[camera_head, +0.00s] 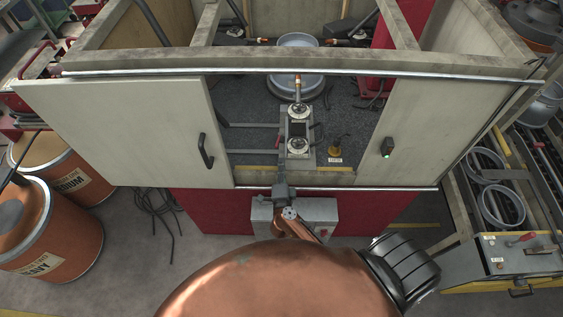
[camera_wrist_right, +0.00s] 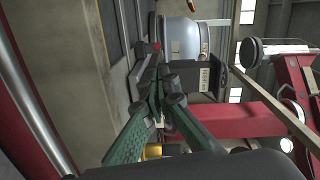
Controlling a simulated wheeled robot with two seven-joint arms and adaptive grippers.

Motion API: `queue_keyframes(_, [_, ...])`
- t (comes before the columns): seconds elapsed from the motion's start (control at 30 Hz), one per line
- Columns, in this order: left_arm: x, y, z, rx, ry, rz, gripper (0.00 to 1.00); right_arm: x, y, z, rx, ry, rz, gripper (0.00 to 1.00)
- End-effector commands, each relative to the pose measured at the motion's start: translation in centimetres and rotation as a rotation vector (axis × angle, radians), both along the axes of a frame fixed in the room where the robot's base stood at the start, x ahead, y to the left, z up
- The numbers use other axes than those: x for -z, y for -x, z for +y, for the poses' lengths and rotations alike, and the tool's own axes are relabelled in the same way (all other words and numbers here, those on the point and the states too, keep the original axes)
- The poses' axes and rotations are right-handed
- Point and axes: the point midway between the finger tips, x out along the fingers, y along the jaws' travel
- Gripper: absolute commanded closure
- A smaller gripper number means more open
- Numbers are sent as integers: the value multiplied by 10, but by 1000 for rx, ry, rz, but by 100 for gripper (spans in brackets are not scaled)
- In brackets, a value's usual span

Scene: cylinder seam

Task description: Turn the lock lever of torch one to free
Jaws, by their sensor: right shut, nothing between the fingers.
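My right gripper (camera_head: 280,150) reaches into the booth opening, beside the left edge of a grey unit with two round dials (camera_head: 298,130). In the right wrist view its green fingers (camera_wrist_right: 161,70) are shut and empty. A small red part (camera_wrist_right: 156,46) shows just past the fingertips; I cannot tell whether it is the lock lever or whether the fingers touch it. Torch-like parts with copper tips (camera_head: 330,42) show at the back beside a grey cylinder (camera_head: 297,62), which also appears in the right wrist view (camera_wrist_right: 181,38). I cannot tell which is torch one. My left gripper is not in view.
A small amber fitting (camera_head: 335,150) stands right of the unit. Copper drums (camera_head: 50,225) stand at left. A rack with rings (camera_head: 500,190) is at right.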

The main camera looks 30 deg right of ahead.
Motion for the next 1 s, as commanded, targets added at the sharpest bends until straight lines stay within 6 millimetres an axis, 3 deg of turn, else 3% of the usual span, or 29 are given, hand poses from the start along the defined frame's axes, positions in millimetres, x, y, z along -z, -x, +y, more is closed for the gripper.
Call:
queue_keyframes(0.2, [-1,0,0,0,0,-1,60,0,-36,-21,-1,3,-3,100])
queue_keyframes(0.4, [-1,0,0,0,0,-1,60,2,-58,-33,-2,2,-2,100])
queue_keyframes(1.0, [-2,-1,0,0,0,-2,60,3,-63,-40,15,1,-2,100])
